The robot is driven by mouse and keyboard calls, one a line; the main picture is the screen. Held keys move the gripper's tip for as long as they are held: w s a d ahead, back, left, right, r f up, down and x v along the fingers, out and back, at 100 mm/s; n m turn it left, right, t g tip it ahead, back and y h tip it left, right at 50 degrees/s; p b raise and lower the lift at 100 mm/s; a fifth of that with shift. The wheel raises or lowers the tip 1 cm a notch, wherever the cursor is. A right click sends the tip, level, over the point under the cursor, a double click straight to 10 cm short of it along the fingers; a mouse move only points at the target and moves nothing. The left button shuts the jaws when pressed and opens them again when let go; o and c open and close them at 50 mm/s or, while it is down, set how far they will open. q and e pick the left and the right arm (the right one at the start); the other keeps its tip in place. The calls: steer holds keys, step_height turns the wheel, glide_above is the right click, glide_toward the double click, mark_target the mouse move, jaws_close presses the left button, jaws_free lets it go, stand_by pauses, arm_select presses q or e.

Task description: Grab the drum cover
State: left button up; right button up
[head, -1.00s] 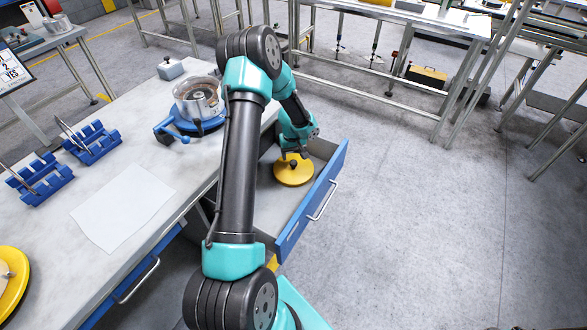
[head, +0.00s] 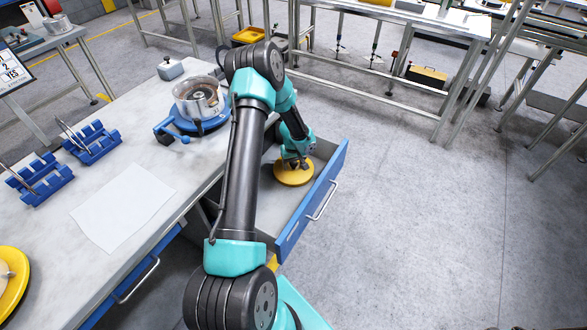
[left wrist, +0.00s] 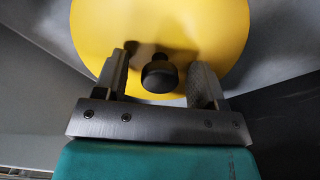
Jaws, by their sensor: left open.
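The drum cover (head: 293,175) is a yellow disc with a dark knob, lying flat in the open drawer (head: 318,200). In the left wrist view the yellow cover (left wrist: 205,25) fills the upper middle, and its black knob (left wrist: 159,74) sits between the two fingers. My left gripper (head: 298,162) is low over the cover in the drawer. In the left wrist view the left gripper (left wrist: 162,80) is open, with a finger on each side of the knob and gaps visible. My right gripper is not in view.
The drawer has a blue front with a metal handle (head: 322,202). On the worktop stand a blue-based drum fixture (head: 202,118), blue racks (head: 92,142), a paper sheet (head: 122,208) and a yellow disc (head: 12,285). Open floor lies to the right.

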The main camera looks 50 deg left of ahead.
arm_select(q)
steer(key=shift+c, duration=0.4)
steer(key=c, duration=1)
steer(key=shift+o, duration=0.2)
step_height(320, 180, up, 10)
steer(key=shift+r, duration=0.1)
stand_by(0.4)
